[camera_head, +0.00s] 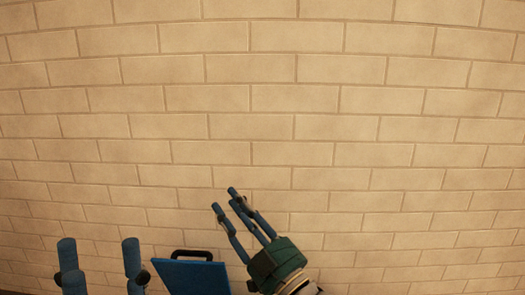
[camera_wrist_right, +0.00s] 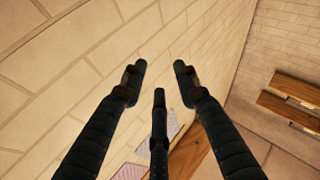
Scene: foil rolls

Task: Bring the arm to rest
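My left gripper (camera_head: 99,243) shows at the lower left of the head view. The rest of the left gripper is cut off by the picture's bottom edge. No foil roll can be made out in either view.
A pale brick wall (camera_head: 300,100) fills the head view. A blue panel with a dark handle (camera_head: 195,278) shows between my grippers. The right wrist view shows wooden shelves or drawers (camera_wrist_right: 292,108) at right and a brown surface (camera_wrist_right: 190,155) below.

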